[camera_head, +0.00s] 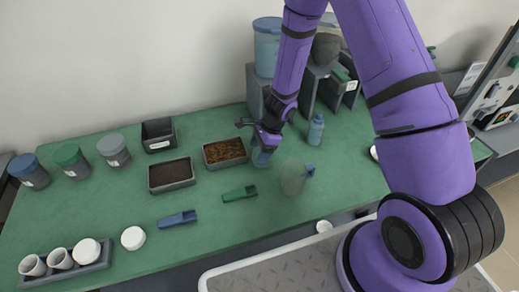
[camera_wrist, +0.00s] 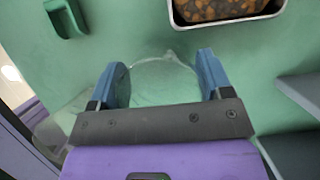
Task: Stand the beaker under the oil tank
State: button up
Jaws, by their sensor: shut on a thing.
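The clear glass beaker (camera_wrist: 163,68) is between the two blue fingers of my gripper (camera_wrist: 164,84), which is shut on it; its rim with a spout shows in the wrist view. In the head view the beaker (camera_head: 261,157) is partly hidden by my gripper (camera_head: 264,143), low over the green table, right of the tray of brown pieces. I cannot tell whether its base touches the table. A translucent bluish tank with a blue lid (camera_head: 267,47), probably the oil tank, is on a grey stand (camera_head: 257,92) at the back, behind my gripper.
A clear jug with a blue handle (camera_head: 293,178) stands close by at the right front. A tray of brown pieces (camera_head: 224,153), a dark-filled tray (camera_head: 171,174) and a green scoop (camera_head: 240,194) lie left. A blue bottle (camera_head: 316,130) stands right.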

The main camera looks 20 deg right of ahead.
jog(key=shift+f, duration=0.1)
jog(key=o, duration=0.9)
jog(key=shift+o, duration=0.2)
jog(key=s+d+r+n+t, duration=0.1)
jog(key=s+d+r+n, duration=0.1)
jog(key=r, duration=1)
jog(key=s+d+r+n, duration=0.1)
jog(key=d+r+n, duration=0.2)
jog(key=r, duration=0.9)
jog(key=s+d+r+n+t+h, duration=0.2)
jog(key=s+r+n, duration=0.4)
jog(key=s+r, duration=0.4)
jog(key=s+d+r+n+t+h, duration=0.2)
jog(key=s+r+n, duration=0.4)
jog(key=s+r, duration=0.4)
jog(key=s+d, duration=0.1)
jog(key=s, duration=0.2)
jog(key=shift+s+r+n, duration=0.2)
jog(key=shift+n, duration=0.2)
jog(key=shift+o, duration=0.2)
jog(key=shift+s+d+h, duration=0.2)
jog(key=shift+s+h, duration=0.1)
jog(key=shift+s, duration=0.05)
